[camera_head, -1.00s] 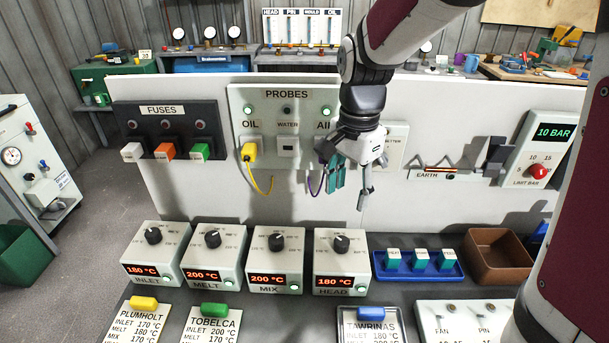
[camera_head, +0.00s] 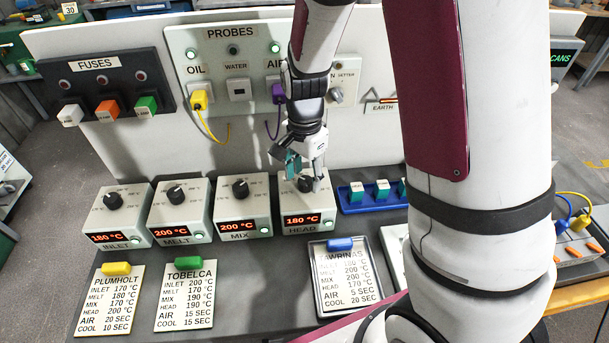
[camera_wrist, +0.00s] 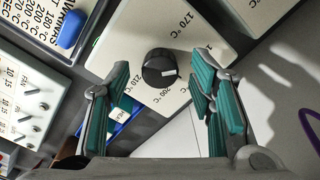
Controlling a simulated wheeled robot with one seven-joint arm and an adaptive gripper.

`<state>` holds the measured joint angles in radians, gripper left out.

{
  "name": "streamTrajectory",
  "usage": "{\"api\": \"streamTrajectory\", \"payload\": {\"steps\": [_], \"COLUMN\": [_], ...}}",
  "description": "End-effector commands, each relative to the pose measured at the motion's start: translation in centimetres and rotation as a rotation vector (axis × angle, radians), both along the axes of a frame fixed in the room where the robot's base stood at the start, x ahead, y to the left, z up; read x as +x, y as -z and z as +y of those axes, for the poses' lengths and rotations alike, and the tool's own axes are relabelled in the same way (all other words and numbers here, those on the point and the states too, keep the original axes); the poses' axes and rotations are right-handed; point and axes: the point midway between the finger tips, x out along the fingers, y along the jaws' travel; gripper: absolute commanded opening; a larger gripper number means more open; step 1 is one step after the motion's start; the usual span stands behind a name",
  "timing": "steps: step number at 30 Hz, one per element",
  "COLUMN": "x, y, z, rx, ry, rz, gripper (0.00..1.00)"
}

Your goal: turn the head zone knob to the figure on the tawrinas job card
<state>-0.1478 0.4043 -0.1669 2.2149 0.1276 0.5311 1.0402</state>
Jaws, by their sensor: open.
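The HEAD zone box (camera_head: 309,222) is the rightmost of the zone boxes, and its red display reads 180 °C. Its black round knob (camera_wrist: 160,68) shows clearly in the wrist view, with a white mark at its lower right edge. In the head view the knob (camera_head: 306,184) is partly covered by my gripper (camera_head: 305,166). In the wrist view my gripper (camera_wrist: 164,85) is open, with one teal-padded finger on each side of the knob and gaps between. The Tawrinas job card (camera_head: 346,275), with a blue clip, lies in front of the box; its HEAD line reads 170 °C.
The MIX box (camera_head: 242,209) stands close on the left. A blue tray (camera_head: 372,207) with labelled blocks is on the right, partly behind my arm. Plumholt (camera_head: 108,298) and Tobelca (camera_head: 186,294) cards lie at the front left. The probes panel (camera_head: 180,45) rises behind.

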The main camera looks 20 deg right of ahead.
Motion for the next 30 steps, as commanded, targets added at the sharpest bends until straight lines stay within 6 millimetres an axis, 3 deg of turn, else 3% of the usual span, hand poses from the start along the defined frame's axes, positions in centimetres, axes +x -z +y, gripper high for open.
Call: {"api": "streamTrajectory", "payload": {"steps": [12,18,19,30], "x": [-0.02,-0.02,-0.02,-0.05], "y": [0.81,0.79,0.79,0.77], "z": [0.01,0.01,0.01,-0.02], "rx": [0.000,0.000,0.000,0.000], "ry": [0.000,0.000,0.000,-0.048], "rz": [-0.001,0.000,0.000,0.000], "gripper": [0.49,0.04,0.01,0.01]}}
